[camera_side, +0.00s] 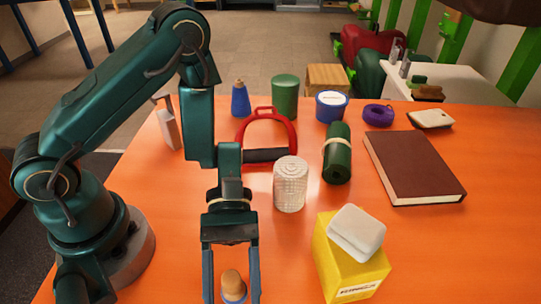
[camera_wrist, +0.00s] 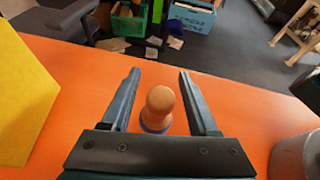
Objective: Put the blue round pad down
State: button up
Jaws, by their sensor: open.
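In the wrist view, the wooden knob (camera_wrist: 159,104) stands upright on the orange table, with a little of the blue rim (camera_wrist: 156,128) showing beneath. My gripper (camera_side: 232,272) points down with one finger on each side of the knob. In the wrist view my gripper (camera_wrist: 158,73) is open, with a visible gap between each finger and the knob. The fingertips are cut off in the side view.
A yellow box (camera_side: 345,262) with a white block (camera_side: 357,233) on top stands to the right of my gripper. A red-framed stirrup shape (camera_side: 268,135), green roll (camera_side: 337,153) and brown book (camera_side: 413,167) lie farther back on the orange table (camera_side: 170,215).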

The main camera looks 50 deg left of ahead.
jog(key=shift+r, duration=0.15)
jog(key=shift+w+a+r, duration=0.1)
jog(key=shift+w+a, duration=0.1)
jog(key=shift+w, duration=0.05)
jog(key=v, duration=1.1)
jog(key=shift+a, duration=0.15)
jog(key=s+a+r+m+t+y, duration=0.1)
jog(key=a+r+m+t+y, duration=0.7)
jog(key=t, duration=0.5)
jog(key=shift+a+r+m+t+y, duration=0.35)
jog(key=shift+r+m+y, duration=0.55)
jog(key=shift+m+y, duration=0.6)
jog(key=shift+s+d, duration=0.1)
